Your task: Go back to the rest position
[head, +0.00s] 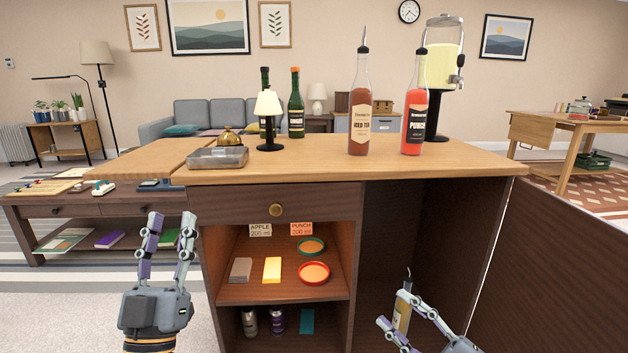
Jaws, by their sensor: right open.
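My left gripper (171,222) is raised in front of the bar counter's left side, fingers pointing up and apart, with nothing between them. My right gripper (392,310) is low at the bottom edge, in front of the counter's open right bay; its fingers are apart. A bottle with a pourer and pale label (403,308) stands in that bay right behind these fingers, partly hidden by them. I cannot tell whether they touch it.
A dark panel (570,260) bounds the right side.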

